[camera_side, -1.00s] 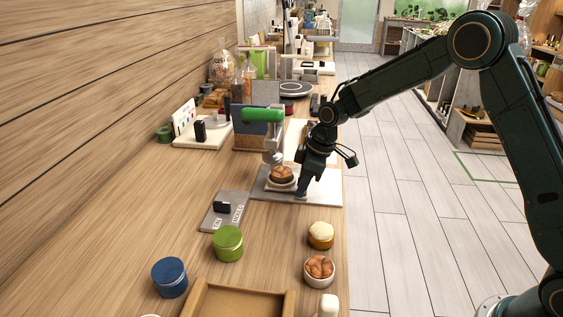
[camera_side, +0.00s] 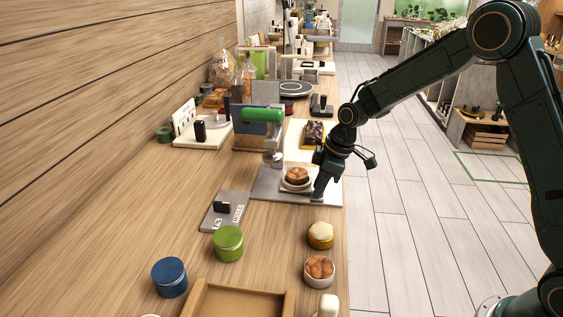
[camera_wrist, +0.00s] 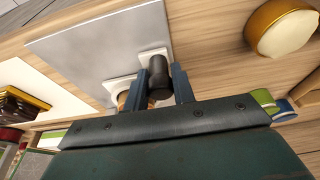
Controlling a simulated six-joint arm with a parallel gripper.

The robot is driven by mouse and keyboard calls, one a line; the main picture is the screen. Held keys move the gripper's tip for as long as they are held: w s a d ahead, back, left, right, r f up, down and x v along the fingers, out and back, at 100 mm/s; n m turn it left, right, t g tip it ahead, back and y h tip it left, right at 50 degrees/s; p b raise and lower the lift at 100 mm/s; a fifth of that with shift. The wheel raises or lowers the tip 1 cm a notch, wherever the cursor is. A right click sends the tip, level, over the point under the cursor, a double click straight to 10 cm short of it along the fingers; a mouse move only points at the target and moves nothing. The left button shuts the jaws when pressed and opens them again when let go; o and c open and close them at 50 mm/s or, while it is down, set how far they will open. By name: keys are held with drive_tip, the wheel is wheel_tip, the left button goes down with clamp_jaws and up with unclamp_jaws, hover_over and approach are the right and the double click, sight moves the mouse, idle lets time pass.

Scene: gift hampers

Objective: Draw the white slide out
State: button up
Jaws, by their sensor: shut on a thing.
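The white slide (camera_side: 284,186) lies on a grey base plate (camera_side: 264,189) in the side view, carrying a round dish with a brown top (camera_side: 297,174). Parts of the white slide (camera_wrist: 121,86) also show in the wrist view, with its upright black knob (camera_wrist: 158,64). My gripper (camera_side: 318,197) is low at the slide's right end. In the wrist view my gripper (camera_wrist: 160,72) is shut on the black knob, one finger on each side. The fingers and knob hide part of the slide.
A yellow-sided pot (camera_side: 320,236) and a bowl of brown pieces (camera_side: 319,270) stand nearer on the table. A grey card panel (camera_side: 226,213), green tin (camera_side: 228,243) and blue tin (camera_side: 169,277) are left. The table edge is close on the right.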

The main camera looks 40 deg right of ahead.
drive_tip(key=shift+s+d, duration=1.35)
drive_tip(key=shift+d, duration=0.05)
drive_tip(key=o, duration=0.8)
drive_tip(key=shift+r, duration=0.15)
drive_tip(key=shift+r, duration=3.35)
drive_tip(key=shift+r, duration=0.1)
drive_tip(key=v, duration=1.3)
drive_tip(key=shift+s+d+r, duration=0.1)
drive_tip(key=shift+r, duration=0.2)
drive_tip(key=shift+s, duration=0.1)
